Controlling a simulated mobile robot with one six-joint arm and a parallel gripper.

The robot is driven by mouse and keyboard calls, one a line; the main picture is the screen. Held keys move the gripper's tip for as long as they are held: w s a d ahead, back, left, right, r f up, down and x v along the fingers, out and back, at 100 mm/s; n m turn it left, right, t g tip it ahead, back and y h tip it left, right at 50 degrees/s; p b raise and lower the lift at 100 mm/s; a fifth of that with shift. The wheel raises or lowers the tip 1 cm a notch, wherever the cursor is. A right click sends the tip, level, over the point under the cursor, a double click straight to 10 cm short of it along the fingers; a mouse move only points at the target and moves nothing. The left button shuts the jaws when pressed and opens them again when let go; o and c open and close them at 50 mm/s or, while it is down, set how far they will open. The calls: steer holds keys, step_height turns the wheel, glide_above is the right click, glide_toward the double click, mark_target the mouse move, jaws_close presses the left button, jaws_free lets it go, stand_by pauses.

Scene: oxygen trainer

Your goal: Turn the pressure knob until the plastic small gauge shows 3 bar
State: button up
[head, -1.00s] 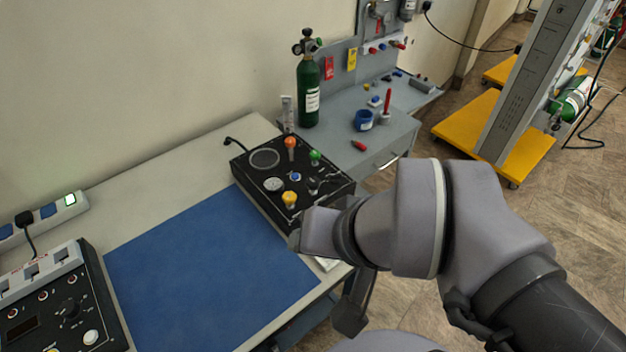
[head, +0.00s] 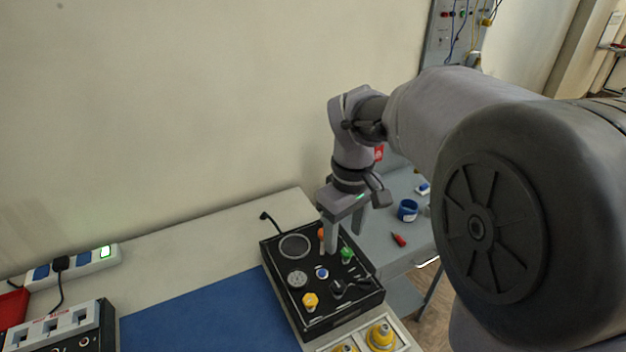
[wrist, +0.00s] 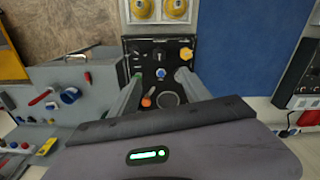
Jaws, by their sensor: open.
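The black trainer box (head: 345,318) sits at the right end of the bench. On its top are a small round gauge (head: 297,279), a yellow knob (head: 310,300), a blue button (head: 322,272), a green knob (head: 347,254) and an orange knob (head: 321,234). I cannot tell which knob sets pressure, and the gauge reading is too small to read. My gripper (head: 344,243) is open and points down above the back right of the box, near the orange and green knobs. In the wrist view its fingers (wrist: 160,76) spread over the box, with the blue button (wrist: 160,73) between them.
A round grille (head: 295,246) lies at the box's back left. A tray (head: 402,331) with yellow-topped parts stands at its front. A blue mat (head: 205,318) lies to the left.

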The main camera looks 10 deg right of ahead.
mark_target(338, 286)
step_height(338, 286, down, 18)
steer(key=b, duration=0.7)
steer(key=shift+w, duration=0.15)
jaws_close()
